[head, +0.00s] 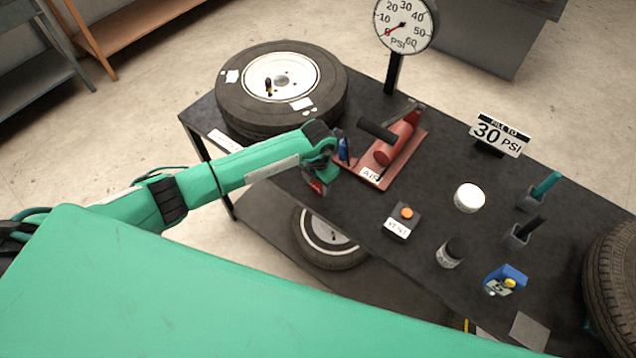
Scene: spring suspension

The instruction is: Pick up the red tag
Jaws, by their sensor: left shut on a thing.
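My left arm comes in from the left, and its gripper (321,174) is at the table's near left edge, pointing down. It is shut on a small red piece with a pale mark, which looks like the red tag (318,188). The tag shows just below the fingers and is partly hidden by them. I cannot tell whether it touches the table edge. My right gripper is not in view.
On the dark table (300,190), a red pump (395,145) stands right of my gripper, with a blue piece (343,149) between. A tire (281,90) lies behind. A small box (402,220), white jar (468,197), gauge (404,25) and sign (499,134) stand rightward.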

